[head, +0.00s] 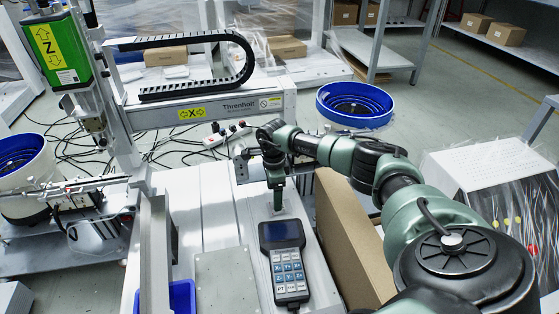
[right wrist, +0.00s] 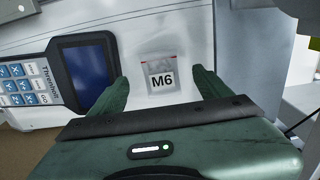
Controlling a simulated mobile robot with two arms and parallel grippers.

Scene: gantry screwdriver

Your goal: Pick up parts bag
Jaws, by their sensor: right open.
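The parts bag (right wrist: 162,66) is a small clear bag with a white label reading M6. It lies on the white surface in the right wrist view. My right gripper (right wrist: 160,80) is open, with one finger on each side of the bag and clear gaps to it. The bag is not between closed fingers. In the head view my right gripper (head: 277,203) points down just behind the handheld pendant, and the bag is mostly hidden there. My left gripper is not in view.
The handheld pendant (head: 283,246) with blue keys lies close to my right gripper; its screen (right wrist: 88,71) is near the left finger. A cardboard box (head: 350,240) stands to the right. A grey metal plate (head: 227,279) and blue bin (head: 181,297) are at left.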

